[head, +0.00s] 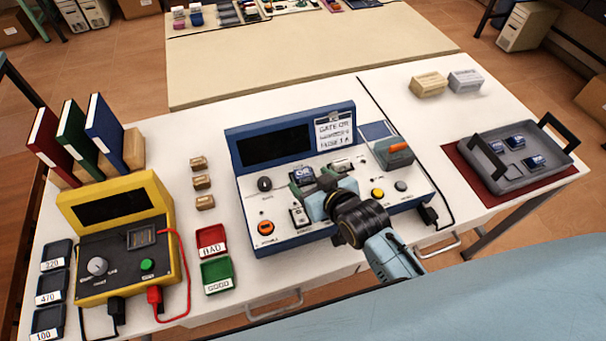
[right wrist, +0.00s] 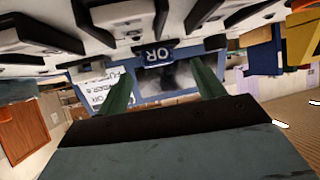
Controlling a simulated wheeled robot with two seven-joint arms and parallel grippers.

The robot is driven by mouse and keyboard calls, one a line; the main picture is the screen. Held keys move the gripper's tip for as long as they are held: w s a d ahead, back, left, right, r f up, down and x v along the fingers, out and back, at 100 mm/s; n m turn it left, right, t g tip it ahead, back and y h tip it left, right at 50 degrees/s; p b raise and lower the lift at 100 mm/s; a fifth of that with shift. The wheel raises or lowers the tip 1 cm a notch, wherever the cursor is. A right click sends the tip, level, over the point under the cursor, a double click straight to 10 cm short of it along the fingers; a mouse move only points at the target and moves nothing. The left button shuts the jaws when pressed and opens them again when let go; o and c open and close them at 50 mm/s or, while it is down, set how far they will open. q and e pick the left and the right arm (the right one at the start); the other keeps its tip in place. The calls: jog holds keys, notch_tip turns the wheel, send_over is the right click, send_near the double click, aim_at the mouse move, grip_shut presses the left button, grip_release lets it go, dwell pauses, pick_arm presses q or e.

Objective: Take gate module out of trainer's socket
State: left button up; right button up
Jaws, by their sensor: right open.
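The blue-framed trainer (head: 285,232) stands mid-table with a dark screen, a label card and a white panel of sockets and knobs. A dark blue gate module (head: 303,174) marked OR sits on the panel's upper part. My right gripper (head: 311,183) is over the panel, just in front of this module, with its green fingers apart. In the right wrist view the picture is upside down; the OR module (right wrist: 158,54) shows ahead, between the open fingers. Nothing is seen gripped, and contact cannot be told. My left gripper is not in view.
A grey tray (head: 510,182) with several dark blue modules lies on a red mat at right. Left are a yellow tester (head: 118,278), red and green bins (head: 211,240), small tan blocks and books. An orange-topped lever block (head: 394,151) stands right of my gripper.

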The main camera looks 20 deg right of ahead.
aim_at(304, 174)
jog(key=x, duration=0.3)
jog(key=shift+w+d+f, duration=0.1)
jog(key=shift+w+f, duration=0.05)
jog(key=shift+w, duration=0.3)
jog(key=c, duration=1)
